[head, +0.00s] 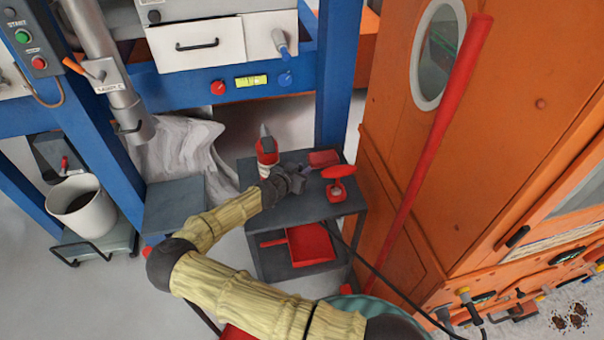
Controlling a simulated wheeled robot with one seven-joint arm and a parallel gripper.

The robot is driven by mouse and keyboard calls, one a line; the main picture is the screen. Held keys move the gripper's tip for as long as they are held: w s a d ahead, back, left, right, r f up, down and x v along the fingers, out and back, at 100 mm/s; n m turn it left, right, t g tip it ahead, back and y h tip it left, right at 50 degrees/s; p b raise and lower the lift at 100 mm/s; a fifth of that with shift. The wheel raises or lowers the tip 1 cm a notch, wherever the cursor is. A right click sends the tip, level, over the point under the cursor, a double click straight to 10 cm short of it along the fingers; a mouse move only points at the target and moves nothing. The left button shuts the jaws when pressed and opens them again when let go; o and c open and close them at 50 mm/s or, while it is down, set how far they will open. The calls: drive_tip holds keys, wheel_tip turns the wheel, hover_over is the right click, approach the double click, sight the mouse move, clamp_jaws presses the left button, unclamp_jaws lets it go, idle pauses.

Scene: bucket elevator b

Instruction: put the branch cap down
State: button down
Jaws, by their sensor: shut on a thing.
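My gripper (300,174) is at the end of my sleeved arm, over the top of the dark grey cart (290,217). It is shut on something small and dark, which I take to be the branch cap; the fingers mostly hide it. I cannot tell whether it touches the cart top. A red block-like thing (323,158) lies just to the right of the fingers. A red and white bottle with a grey nozzle (267,152) stands just behind and left of my gripper.
A red dustpan (310,245) lies on the cart's lower shelf. A long red pole (430,140) leans against the orange cabinet (395,110) at right. A blue post (338,75) rises behind the cart. A white bucket (82,210) stands at left. The cart top's front right is bare.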

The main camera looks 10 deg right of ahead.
sight(300, 165)
drive_tip(key=r, duration=0.5)
drive_tip(key=shift+s+a+r, duration=0.25)
drive_tip(key=s+a, duration=1.2)
drive_tip(key=s, duration=0.2)
drive_tip(key=shift+s+b, duration=0.35)
drive_tip(key=shift+s, duration=0.05)
